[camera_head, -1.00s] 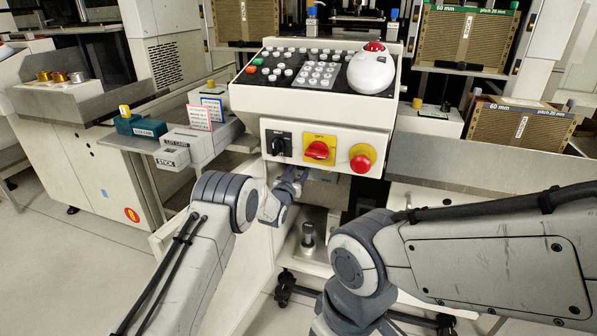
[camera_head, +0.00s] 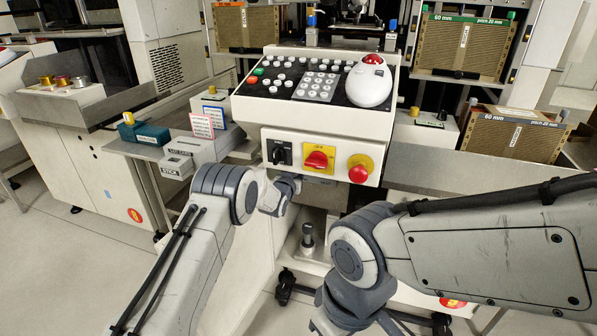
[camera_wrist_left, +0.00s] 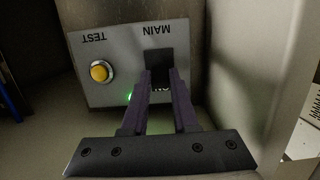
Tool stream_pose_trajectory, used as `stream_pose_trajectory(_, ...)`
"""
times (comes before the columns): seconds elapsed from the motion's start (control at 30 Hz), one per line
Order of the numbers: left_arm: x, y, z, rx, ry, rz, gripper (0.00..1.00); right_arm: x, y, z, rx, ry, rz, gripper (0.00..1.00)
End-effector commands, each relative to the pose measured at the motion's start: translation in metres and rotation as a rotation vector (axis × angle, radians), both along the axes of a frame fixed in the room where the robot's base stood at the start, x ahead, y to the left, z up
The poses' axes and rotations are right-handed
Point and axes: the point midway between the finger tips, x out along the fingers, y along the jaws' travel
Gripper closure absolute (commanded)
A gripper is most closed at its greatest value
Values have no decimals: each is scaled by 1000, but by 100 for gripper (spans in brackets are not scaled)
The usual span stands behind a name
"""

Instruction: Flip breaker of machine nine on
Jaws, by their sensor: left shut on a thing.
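In the left wrist view a grey breaker panel (camera_wrist_left: 112,58) carries the upside-down words MAIN and TEST. A black MAIN breaker switch (camera_wrist_left: 158,60) sits in it, beside a yellow test button (camera_wrist_left: 99,72). A small green light (camera_wrist_left: 130,96) glows near the panel's lower edge. My left gripper (camera_wrist_left: 160,78) is shut on the breaker switch, its two dark fingers at either side; the contact is dark and partly hidden. In the head view my left wrist reaches under the front of the machine's console (camera_head: 250,108), and its fingers are hidden. My right gripper is out of view.
The console front holds a black rotary switch (camera_head: 279,152), a red switch on a yellow plate (camera_head: 317,159) and a red stop button (camera_head: 358,169), close above my left wrist. A side wall (camera_wrist_left: 250,70) stands close beside the breaker panel.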

Motion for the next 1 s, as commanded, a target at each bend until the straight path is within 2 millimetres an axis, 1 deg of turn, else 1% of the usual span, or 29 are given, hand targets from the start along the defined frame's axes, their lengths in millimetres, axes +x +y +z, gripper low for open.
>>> stream_pose_trajectory(0.03, 1, 0, 3, -2, -7, 1, 65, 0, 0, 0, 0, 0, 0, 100)
stream_pose_trajectory(0.1, 1, 0, 3, -2, -6, 1, 43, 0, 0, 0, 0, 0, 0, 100)
stream_pose_trajectory(0.43, 0, 0, 2, -2, -5, 0, 43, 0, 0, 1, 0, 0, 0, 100)
stream_pose_trajectory(0.57, -7, 3, 4, -1, -3, 1, 43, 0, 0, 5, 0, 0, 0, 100)
stream_pose_trajectory(0.67, -18, 6, 8, 0, -2, 1, 43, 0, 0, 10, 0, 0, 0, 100)
stream_pose_trajectory(1.0, -71, 24, 19, -1, -3, 1, 43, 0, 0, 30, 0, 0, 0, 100)
